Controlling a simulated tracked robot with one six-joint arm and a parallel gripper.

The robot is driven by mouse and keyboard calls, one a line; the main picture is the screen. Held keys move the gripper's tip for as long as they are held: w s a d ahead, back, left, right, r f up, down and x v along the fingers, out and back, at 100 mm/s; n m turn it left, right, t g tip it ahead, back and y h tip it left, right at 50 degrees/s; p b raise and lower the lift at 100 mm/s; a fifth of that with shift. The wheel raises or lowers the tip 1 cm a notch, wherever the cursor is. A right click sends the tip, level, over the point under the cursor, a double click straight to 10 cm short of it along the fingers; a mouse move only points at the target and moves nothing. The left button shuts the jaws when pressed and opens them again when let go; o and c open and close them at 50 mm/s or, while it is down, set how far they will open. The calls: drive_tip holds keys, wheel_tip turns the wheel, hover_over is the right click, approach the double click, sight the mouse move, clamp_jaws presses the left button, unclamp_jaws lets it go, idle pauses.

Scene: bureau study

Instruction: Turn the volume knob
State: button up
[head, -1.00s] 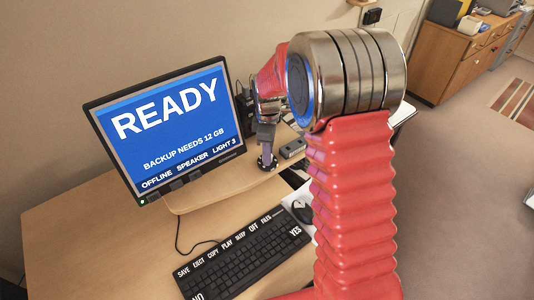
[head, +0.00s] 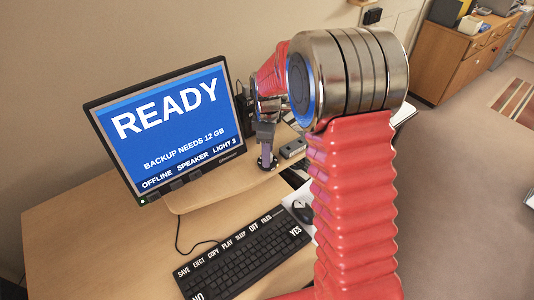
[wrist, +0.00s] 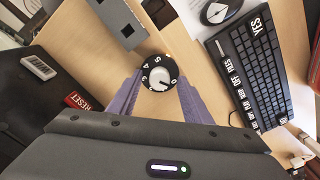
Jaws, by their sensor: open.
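The volume knob (wrist: 159,73) is a round black dial with white numbers and a pale centre, seen from above in the wrist view. My gripper (wrist: 158,86) is open, with one purple finger on each side of the knob's near part. I cannot tell whether the fingers touch it. In the head view my gripper (head: 266,155) points down at the knob, which is mostly hidden there, on the raised wooden shelf (head: 222,191) right of the monitor. The monitor (head: 170,130) reads "READY", "BACKUP NEEDS 12 GB" and "OFFLINE SPEAKER LIGHT 3".
A grey box (head: 293,148) sits just right of the knob. A black keyboard (head: 243,255) and a mouse (head: 303,212) lie in front on the desk. In the wrist view, a dark unit with a red "RESET" label (wrist: 84,101) is at left. The desk's left part is clear.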

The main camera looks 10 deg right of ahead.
wheel_tip(320, 180, up, 13)
idle(0.5)
idle(0.4)
drive_tip(key=s+r+m+t, duration=0.2)
drive_tip(key=s+m, duration=0.4)
drive_tip(key=s, duration=0.8)
drive_tip(key=s+r+m+t, duration=0.3)
drive_tip(key=s+r+m, duration=0.2)
drive_tip(key=s, duration=0.9)
drive_tip(key=m, duration=0.2)
drive_tip(key=shift+a+m+t, duration=0.15)
drive_tip(key=shift+m+t, duration=0.15)
